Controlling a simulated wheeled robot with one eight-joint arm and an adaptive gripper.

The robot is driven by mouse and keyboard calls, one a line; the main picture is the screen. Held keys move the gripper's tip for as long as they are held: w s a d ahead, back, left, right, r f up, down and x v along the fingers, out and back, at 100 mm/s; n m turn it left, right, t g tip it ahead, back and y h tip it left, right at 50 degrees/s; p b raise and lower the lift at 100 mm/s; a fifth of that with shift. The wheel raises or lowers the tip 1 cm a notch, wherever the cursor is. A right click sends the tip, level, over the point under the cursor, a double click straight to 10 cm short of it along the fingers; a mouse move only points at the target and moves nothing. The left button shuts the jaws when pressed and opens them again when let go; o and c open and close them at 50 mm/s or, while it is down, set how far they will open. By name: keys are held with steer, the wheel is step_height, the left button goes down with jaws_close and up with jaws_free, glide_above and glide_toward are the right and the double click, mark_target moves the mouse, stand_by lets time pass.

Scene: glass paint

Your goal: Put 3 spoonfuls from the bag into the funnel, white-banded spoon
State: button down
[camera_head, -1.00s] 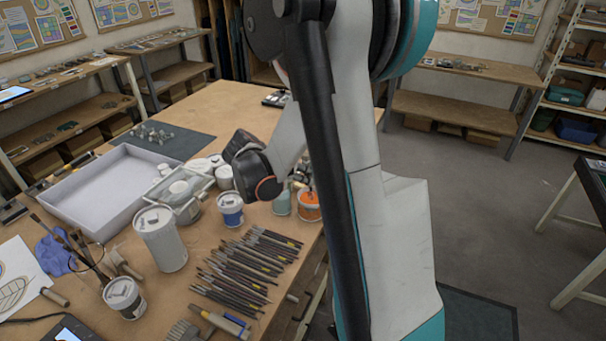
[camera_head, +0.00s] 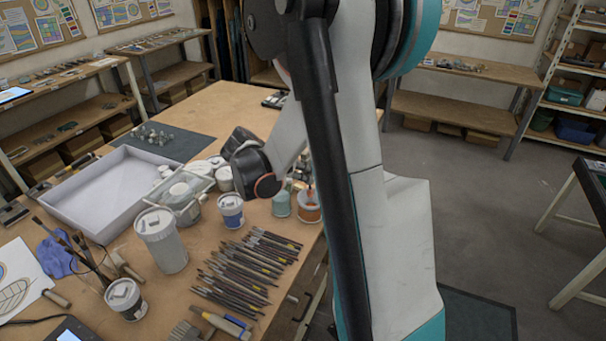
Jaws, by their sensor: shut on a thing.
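I cannot make out the bag, the funnel or the white-banded spoon in the head view. My arm stands across the middle of the picture and hides part of the table behind it. Its dark wrist bends down over the table near the tubs, at the left of the arm. The fingers of my gripper do not show, so I cannot see what they hold.
On the table (camera_head: 232,104) stand a grey-white tray (camera_head: 72,216), a clear lidded box (camera_head: 186,207), a tall white tub (camera_head: 163,243), a blue-labelled tub (camera_head: 231,211) and an orange jar (camera_head: 308,208). Many brushes (camera_head: 245,268) lie in front.

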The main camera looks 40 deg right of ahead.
mark_target(304, 156)
steer(key=shift+w+r+p, duration=0.1)
steer(key=shift+r+p, duration=1.6)
steer(key=shift+r, duration=1.3)
